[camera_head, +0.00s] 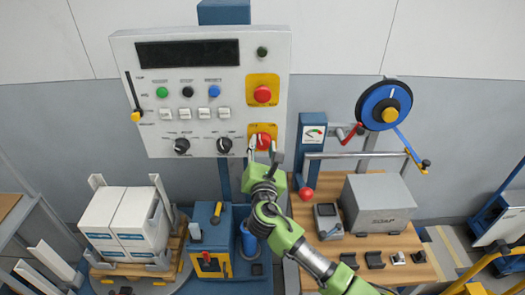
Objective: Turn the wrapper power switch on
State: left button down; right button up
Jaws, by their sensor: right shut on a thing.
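The wrapper's grey control panel (215,75) fills the upper left middle. Near its lower right corner is a yellow plate (273,129) with a red rotary power switch (264,140). My right gripper (264,150) reaches up from below with its fingers on either side of the switch knob, shut on it. The fingers and wrist hide the lower part of the plate. The switch's exact angle is too small to read. My left gripper is not in view.
Above the switch, a red emergency button (262,94) sits on a yellow plate. Black knobs (225,145) lie just left. Below stand wrapped white boxes (128,220) and a wooden bench (385,245) with a grey box (378,204). A blue reel (384,106) hangs at right.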

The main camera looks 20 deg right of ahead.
jog(key=m+b, duration=0.4)
jog(key=m, duration=0.3)
jog(key=shift+f+m, duration=0.15)
jog(key=shift+m, duration=0.15)
jog(key=m+b, duration=0.2)
jog(key=m, duration=0.1)
jog(key=shift+m, duration=0.4)
jog(key=shift+m+b, duration=0.5)
jog(key=shift+m, duration=0.3)
jog(key=o, duration=1.1)
jog(key=shift+s+a, duration=0.1)
jog(key=shift+s, duration=0.2)
jog(key=v, duration=1.1)
jog(key=shift+s, duration=0.15)
